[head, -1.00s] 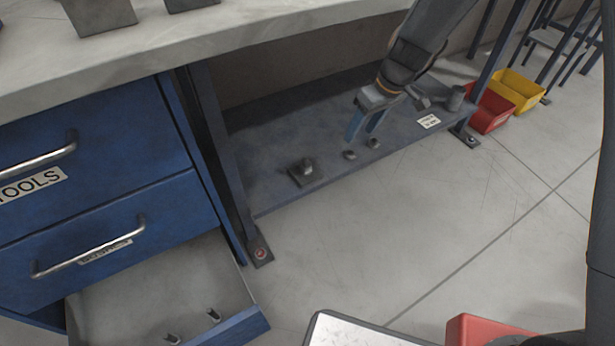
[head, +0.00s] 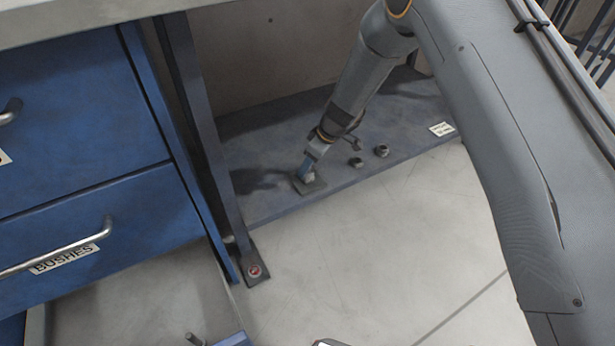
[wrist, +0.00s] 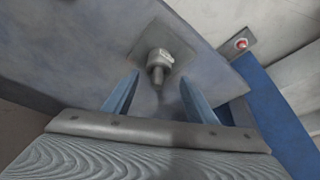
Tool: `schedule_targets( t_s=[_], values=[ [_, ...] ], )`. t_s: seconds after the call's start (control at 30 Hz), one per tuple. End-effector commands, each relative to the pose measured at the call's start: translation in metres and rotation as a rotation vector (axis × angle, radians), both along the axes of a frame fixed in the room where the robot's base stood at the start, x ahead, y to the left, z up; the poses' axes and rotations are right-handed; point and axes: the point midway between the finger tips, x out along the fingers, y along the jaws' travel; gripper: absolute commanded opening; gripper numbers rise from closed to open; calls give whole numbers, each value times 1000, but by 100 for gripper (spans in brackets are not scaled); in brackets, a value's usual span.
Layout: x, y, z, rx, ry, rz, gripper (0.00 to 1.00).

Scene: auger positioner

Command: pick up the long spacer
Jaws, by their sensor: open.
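A short grey metal piece (wrist: 159,58) with a rounded collar and a narrower pin stands on a square plate (wrist: 143,42) on the lower shelf. I cannot tell for sure whether this is the long spacer. My gripper (wrist: 159,79) is open in the wrist view, its two blue fingers apart on either side of the piece, with nothing gripped. In the head view my gripper (head: 306,173) is down at the plate (head: 317,187) and mostly hides the piece. Two small dark round pieces (head: 356,162) (head: 381,151) lie on the shelf to the right.
The blue-grey shelf (head: 262,200) lies under the workbench, with a post (head: 205,130) at its left. The blue drawer cabinet stands left, its lowest drawer open with a small peg (head: 193,338) inside. Floor in front is clear.

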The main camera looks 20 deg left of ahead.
Motion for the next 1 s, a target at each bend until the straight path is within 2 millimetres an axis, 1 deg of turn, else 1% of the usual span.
schedule_targets(
  t_s=[0.2, 0.3, 0.57, 0.8, 0.87, 1.0],
  values=[
    [6, 10, -31, -1, 2, 1, 52],
    [6, 14, -42, -2, 3, 0, 52],
    [7, 16, -43, -1, 1, -1, 52],
    [7, 15, -43, -1, 1, -1, 11],
    [7, 15, -43, -1, 1, -1, 1],
    [7, 16, -43, 0, 0, -1, 0]
  ],
)
